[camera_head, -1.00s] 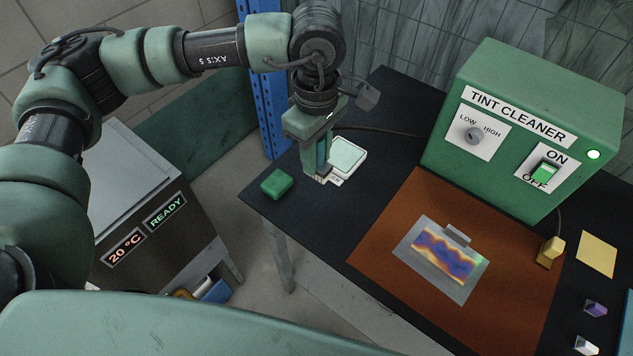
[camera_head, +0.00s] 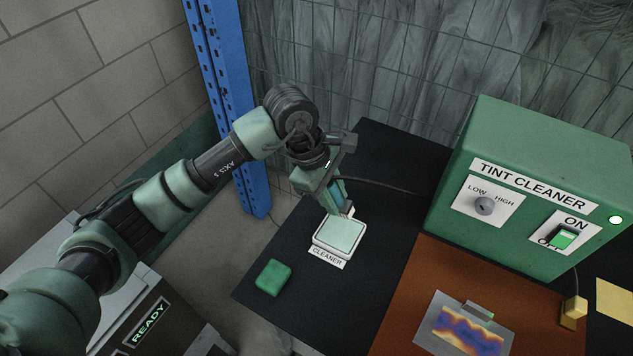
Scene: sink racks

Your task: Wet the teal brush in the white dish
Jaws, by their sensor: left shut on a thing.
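The white dish (camera_head: 318,250) stands on the dark table top. Pale teal liquid fills it and a "CLEANER" label is at its front. My left gripper (camera_head: 334,194) is at the dish's far edge, tilted, and shut on the teal brush (camera_head: 339,191). The gripper hides much of the brush. The pale bristle end (camera_head: 348,212) points down at the far right rim of the dish. I cannot tell whether the bristles touch the liquid. My right gripper is not in view.
A green block (camera_head: 273,278) lies left of the dish. The green tint cleaner box (camera_head: 545,180) stands at the right, its green light lit. A plate with a coloured pattern (camera_head: 464,328) lies on the brown mat (camera_head: 400,322). A blue post (camera_head: 228,100) rises behind the arm.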

